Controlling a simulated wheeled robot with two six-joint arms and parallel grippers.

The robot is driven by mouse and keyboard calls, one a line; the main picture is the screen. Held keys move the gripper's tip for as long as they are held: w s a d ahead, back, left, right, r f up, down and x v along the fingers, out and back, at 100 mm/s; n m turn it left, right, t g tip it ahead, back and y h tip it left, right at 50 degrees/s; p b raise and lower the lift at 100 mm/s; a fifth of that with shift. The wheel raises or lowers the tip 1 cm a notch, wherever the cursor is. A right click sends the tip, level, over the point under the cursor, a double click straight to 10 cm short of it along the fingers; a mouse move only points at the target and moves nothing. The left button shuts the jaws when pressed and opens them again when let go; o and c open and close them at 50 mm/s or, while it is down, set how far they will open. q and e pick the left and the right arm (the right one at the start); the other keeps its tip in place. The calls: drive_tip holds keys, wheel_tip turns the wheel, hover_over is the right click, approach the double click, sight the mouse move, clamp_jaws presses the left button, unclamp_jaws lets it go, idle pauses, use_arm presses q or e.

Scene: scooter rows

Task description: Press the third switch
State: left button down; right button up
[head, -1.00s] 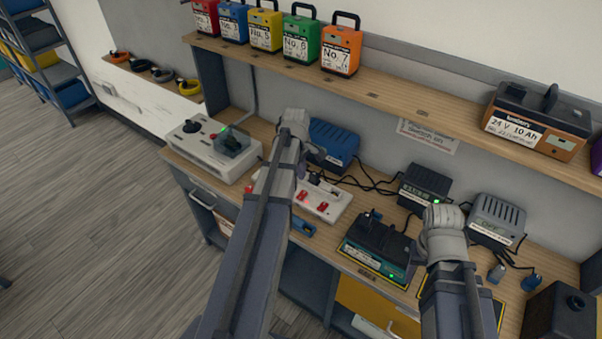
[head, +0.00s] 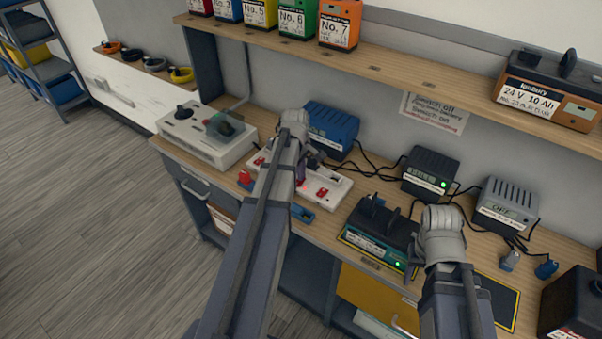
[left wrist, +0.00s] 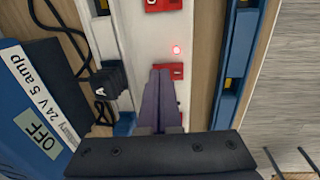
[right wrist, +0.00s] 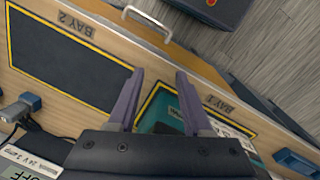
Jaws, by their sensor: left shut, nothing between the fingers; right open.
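A white power strip (head: 335,190) with red switches lies on the bench. It also shows in the left wrist view (left wrist: 198,80), with one red switch (left wrist: 163,5) at the top and another red switch (left wrist: 176,70) at my fingertips. A small red light (left wrist: 176,49) glows beside that second switch. My left gripper (left wrist: 162,72) is shut and empty, its tips over or against the switch; contact cannot be told. My arm hides part of the strip in the head view. My right gripper (right wrist: 158,75) is open and empty above the bench's front edge, near the green-and-black battery (head: 376,232).
A grey control box (head: 205,137) stands left of the strip, a blue charger (head: 333,125) behind it. Dark (head: 431,170) and grey (head: 507,205) chargers with cables stand to the right. A shelf (head: 400,75) with batteries hangs above. Bay 2 (right wrist: 65,60) is empty.

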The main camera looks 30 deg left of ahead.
use_arm(q)
drive_tip(key=shift+w+f+b, duration=0.1)
drive_tip(key=shift+f+b, duration=0.15)
drive_tip(key=shift+b, duration=0.05)
use_arm(e)
drive_tip(key=shift+f, duration=0.3)
use_arm(q)
drive_tip(key=shift+r, duration=0.15)
use_arm(e)
drive_tip(key=shift+s+r, duration=0.1)
drive_tip(key=shift+s, duration=0.05)
use_arm(q)
drive_tip(key=shift+s+d, duration=0.1)
drive_tip(key=shift+s, duration=0.7)
use_arm(e)
drive_tip(key=shift+w, duration=0.2)
use_arm(q)
drive_tip(key=shift+s, duration=0.15)
use_arm(e)
drive_tip(key=shift+r, duration=0.1)
